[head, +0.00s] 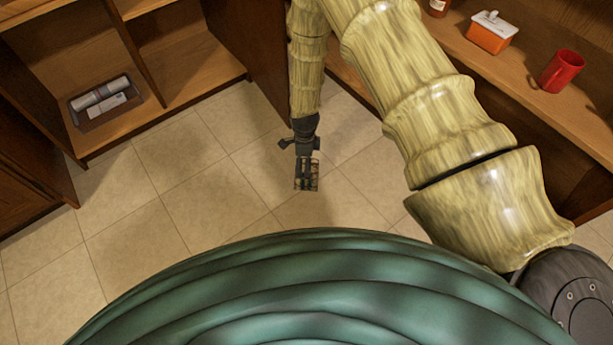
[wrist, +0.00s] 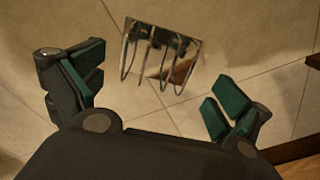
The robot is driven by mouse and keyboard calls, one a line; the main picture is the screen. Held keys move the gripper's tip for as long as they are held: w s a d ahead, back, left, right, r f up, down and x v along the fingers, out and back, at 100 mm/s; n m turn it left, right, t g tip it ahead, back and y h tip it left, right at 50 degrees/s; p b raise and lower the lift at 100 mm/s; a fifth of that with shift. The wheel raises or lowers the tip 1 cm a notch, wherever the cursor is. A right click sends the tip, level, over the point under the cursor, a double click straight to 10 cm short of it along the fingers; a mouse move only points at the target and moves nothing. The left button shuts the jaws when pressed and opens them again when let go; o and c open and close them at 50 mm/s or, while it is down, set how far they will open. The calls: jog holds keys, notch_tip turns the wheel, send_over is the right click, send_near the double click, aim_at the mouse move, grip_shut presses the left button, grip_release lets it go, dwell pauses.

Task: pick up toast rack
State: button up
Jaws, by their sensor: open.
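The toast rack (wrist: 163,45) is a shiny metal rack with several thin wire loops. It is on the tiled floor, in the upper middle of the wrist view. It also shows in the head view (head: 307,181), just below the end of my arm and partly covered by it. My gripper (wrist: 157,88) is open, with its green-padded fingers wide apart and nothing between them. The rack lies beyond the fingertips, apart from them. In the head view my gripper (head: 304,155) is small and dark, pointing down over the rack.
A wooden shelf unit at left holds a dark tray (head: 75,115) with a grey cylinder (head: 101,93). The right shelf holds an orange box with a white lid (head: 491,35) and a red mug (head: 561,71). Tiled floor around the rack is clear. A dark wooden edge (wrist: 301,145) is at right.

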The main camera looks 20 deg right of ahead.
jog(key=shift+s+d+f+b, duration=0.15)
jog(key=shift+f+b, duration=0.65)
jog(key=shift+f, duration=0.4)
jog(key=shift+s+d+f+b, duration=0.15)
jog(key=shift+f+b, duration=0.6)
jog(key=shift+f, duration=0.4)
jog(key=shift+w+f+b, duration=0.1)
jog(key=shift+f+b, duration=0.3)
jog(key=shift+f, duration=0.4)
jog(key=shift+r, duration=0.1)
jog(key=c, duration=1.3)
